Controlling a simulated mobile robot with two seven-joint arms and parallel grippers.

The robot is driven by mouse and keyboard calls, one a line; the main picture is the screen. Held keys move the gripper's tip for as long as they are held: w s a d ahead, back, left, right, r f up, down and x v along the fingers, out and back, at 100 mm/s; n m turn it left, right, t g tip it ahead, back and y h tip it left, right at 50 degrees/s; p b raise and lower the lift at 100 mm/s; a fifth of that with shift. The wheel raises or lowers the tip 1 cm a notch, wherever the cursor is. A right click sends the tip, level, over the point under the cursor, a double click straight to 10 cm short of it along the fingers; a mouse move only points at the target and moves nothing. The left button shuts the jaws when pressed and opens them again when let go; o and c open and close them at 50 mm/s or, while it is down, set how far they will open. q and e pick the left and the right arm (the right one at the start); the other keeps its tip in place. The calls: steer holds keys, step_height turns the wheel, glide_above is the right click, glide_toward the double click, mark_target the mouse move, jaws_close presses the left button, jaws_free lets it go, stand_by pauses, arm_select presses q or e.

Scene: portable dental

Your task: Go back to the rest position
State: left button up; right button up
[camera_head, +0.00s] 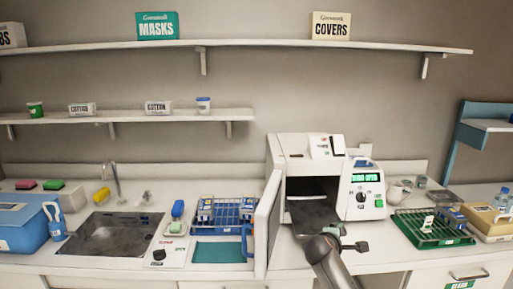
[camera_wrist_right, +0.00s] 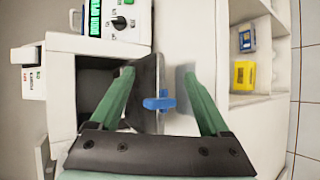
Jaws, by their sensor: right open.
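My right gripper (camera_head: 328,235) is in front of the open sterilizer (camera_head: 360,165) in the head view, with its arm coming in from the bottom. In the right wrist view its two green fingers (camera_wrist_right: 159,74) are spread apart. A blue handle-like piece (camera_wrist_right: 160,103) shows between the fingers at the edge of a grey plate; I cannot tell whether the fingers touch it. The sterilizer door (camera_head: 267,225) stands open to the left, with a blue handle (camera_head: 247,240). The chamber (camera_head: 310,187) is dark. My left gripper is not in view.
A blue rack (camera_head: 228,205) stands left of the door, near the sink (camera_head: 110,235). A green rack (camera_head: 425,238) and a beige box (camera_head: 487,222) stand on the right counter. Shelves hang above. The open door and sterilizer body flank the right arm.

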steer(key=s+a+f+m+y, duration=0.1)
steer(key=s+f+m+y, duration=0.15)
steer(key=s+f, duration=0.65)
steer(key=s+a+f+m+y, duration=0.25)
steer(key=s+f, duration=0.45)
steer(key=f, duration=0.5)
steer(key=s+a+f+m+y, duration=0.1)
steer(key=s+m, duration=0.1)
steer(key=s, duration=0.6)
steer(key=s+a+m+y, duration=0.1)
steer(key=s+m, duration=0.1)
steer(key=s, duration=0.7)
steer(key=s+a+f+m+g+y, duration=0.1)
steer(key=s+m+y, duration=0.1)
steer(key=s, duration=0.6)
steer(key=shift+s+f+m, duration=0.35)
steer(key=shift+s+m, duration=0.05)
steer(key=shift+m, duration=0.1)
